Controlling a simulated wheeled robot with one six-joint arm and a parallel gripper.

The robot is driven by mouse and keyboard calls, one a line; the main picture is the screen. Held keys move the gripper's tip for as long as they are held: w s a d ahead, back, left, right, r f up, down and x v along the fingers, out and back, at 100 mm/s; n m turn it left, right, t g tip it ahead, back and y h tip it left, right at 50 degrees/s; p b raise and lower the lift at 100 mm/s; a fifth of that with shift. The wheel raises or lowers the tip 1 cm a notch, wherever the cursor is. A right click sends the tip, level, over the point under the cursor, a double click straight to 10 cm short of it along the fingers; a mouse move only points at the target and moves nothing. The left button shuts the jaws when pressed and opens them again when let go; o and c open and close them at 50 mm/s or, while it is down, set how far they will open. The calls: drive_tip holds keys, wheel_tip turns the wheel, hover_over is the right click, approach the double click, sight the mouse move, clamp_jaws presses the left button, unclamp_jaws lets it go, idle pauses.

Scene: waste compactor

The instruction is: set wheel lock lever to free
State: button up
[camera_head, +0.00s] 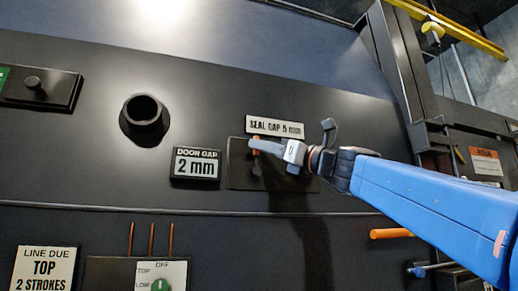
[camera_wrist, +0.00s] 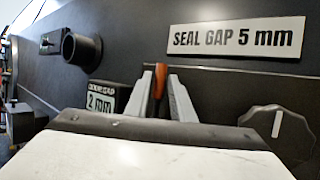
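A small orange-red lever (camera_head: 256,151) stands on a dark plate below the SEAL GAP 5 mm sign. No label naming it as the wheel lock lever can be read. In the wrist view the lever (camera_wrist: 160,80) shows between the two grey fingers of my gripper (camera_wrist: 161,88). In the head view my gripper (camera_head: 262,145) reaches in from the right, its fingertips at the lever's upper part. The gap around the lever is narrow, and I cannot tell whether both fingers press on it. The lever's lower part is partly hidden.
A dark round knob (camera_wrist: 280,130) with a white mark is right of the lever. The DOOR GAP 2 mm sign (camera_head: 195,164) and a round black socket (camera_head: 145,118) are to the left. An orange bar (camera_head: 391,234) sticks out below my arm. A green dial (camera_head: 159,286) sits at the bottom.

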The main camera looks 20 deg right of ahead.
drive_tip(key=shift+w+a+r, duration=0.1)
drive_tip(key=shift+w+a, duration=0.05)
drive_tip(key=shift+w, duration=0.15)
clamp_jaws()
drive_tip(key=shift+a, duration=0.1)
drive_tip(key=a+n+g, duration=0.1)
drive_tip(key=n, duration=0.1)
drive_tip(key=a+n+g, duration=0.2)
drive_tip(key=n, duration=0.1)
drive_tip(key=a+f+n+g+h, duration=0.1)
drive_tip(key=n+g, duration=0.1)
drive_tip(key=shift+a+n, duration=0.2)
drive_tip(key=shift+n, duration=0.1)
drive_tip(key=shift+a+f+n+g+h, duration=0.65)
drive_tip(key=shift+a+n+g+h, duration=0.15)
drive_tip(key=shift+n+h, duration=0.35)
unclamp_jaws()
